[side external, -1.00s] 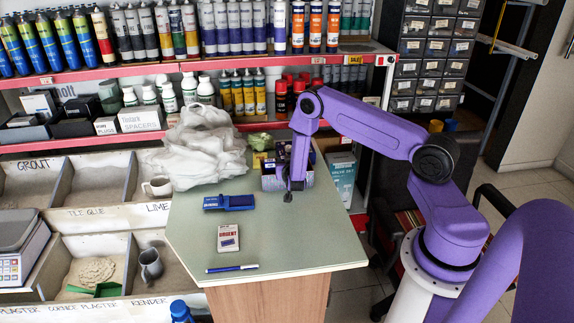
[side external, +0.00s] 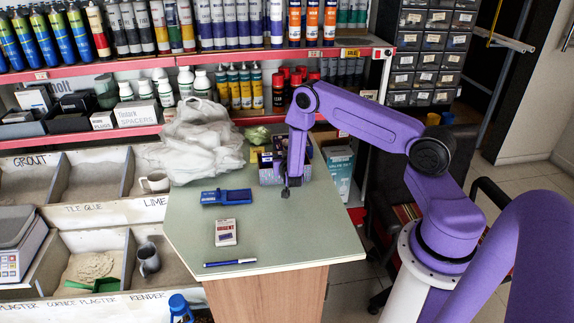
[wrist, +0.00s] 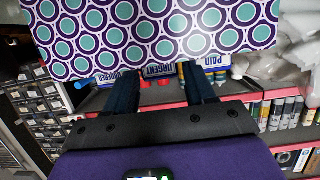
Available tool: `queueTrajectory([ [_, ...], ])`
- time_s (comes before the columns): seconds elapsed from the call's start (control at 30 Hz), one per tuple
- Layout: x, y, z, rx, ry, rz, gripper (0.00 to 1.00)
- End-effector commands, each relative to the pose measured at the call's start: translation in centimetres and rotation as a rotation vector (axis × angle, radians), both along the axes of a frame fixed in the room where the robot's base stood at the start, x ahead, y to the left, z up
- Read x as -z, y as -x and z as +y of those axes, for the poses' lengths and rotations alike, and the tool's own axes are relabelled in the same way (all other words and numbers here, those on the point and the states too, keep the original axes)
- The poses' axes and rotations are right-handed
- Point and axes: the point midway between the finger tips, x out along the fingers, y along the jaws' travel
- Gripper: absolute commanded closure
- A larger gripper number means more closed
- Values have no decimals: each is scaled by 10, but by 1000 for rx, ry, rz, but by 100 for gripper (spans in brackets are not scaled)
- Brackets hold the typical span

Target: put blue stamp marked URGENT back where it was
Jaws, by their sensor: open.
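In the wrist view, a blue-lettered label reading URGENT (wrist: 160,70) shows between my open fingers, at the edge of a box with a purple and teal circle pattern (wrist: 150,30). A second label reading PAID (wrist: 215,61) is to its right. The stamp body behind the URGENT label is hidden. In the side view my gripper (side external: 287,190) hangs right in front of the patterned box (side external: 268,176) on the table, hiding part of it. I cannot tell whether the fingers touch anything. A small white and red pack reading URGENT (side external: 226,232) lies on the table.
A blue device (side external: 226,197) and a blue pen (side external: 230,262) lie on the green table (side external: 290,240). A crumpled white plastic bag (side external: 203,140) fills the back left. Shelves of bottles stand behind. The table's right front part is clear.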

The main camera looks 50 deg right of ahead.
Motion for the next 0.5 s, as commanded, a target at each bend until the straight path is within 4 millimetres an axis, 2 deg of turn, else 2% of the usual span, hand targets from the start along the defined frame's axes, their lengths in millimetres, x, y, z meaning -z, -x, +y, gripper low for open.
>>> queueTrajectory([
  [0.5, -26, 56, 60, -5, 3, 3, 46],
])
